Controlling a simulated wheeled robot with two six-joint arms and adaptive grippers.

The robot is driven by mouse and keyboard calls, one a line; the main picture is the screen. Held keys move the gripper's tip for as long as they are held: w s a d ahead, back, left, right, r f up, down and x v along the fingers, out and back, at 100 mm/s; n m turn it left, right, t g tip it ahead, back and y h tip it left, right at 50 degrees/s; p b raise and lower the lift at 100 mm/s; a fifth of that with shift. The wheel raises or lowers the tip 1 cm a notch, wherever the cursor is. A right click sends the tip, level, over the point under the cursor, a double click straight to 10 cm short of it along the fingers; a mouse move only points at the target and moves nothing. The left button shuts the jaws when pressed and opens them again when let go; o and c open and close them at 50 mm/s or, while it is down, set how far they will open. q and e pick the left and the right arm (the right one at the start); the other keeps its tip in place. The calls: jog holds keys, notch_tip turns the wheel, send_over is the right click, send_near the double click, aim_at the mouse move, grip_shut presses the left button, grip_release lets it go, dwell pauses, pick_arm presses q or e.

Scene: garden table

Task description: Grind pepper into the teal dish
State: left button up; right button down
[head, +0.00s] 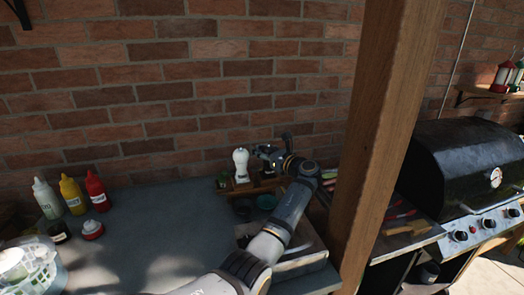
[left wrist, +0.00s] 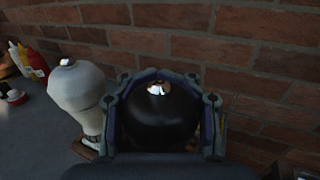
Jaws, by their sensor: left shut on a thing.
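My left gripper (head: 266,153) reaches in at the back of the table, near the brick wall. In the left wrist view its fingers (left wrist: 162,100) are closed around a black mill (left wrist: 160,125) with a shiny metal knob on top. In the head view the mill is mostly hidden by the gripper. A white mill (head: 240,164) stands just left of the gripper and also shows in the left wrist view (left wrist: 79,100). My right gripper is not in view.
Sauce bottles (head: 72,194) and a white basket (head: 30,268) stand at the left. A wooden post (head: 377,130) and a black grill (head: 460,165) are at the right. The table's middle is clear.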

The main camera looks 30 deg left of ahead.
pick_arm(q)
jog(key=shift+f, duration=0.1)
jog(key=o, duration=1.2)
jog(key=shift+w, duration=0.1)
jog(key=shift+c, duration=0.2)
notch_tip(320, 180, up, 10)
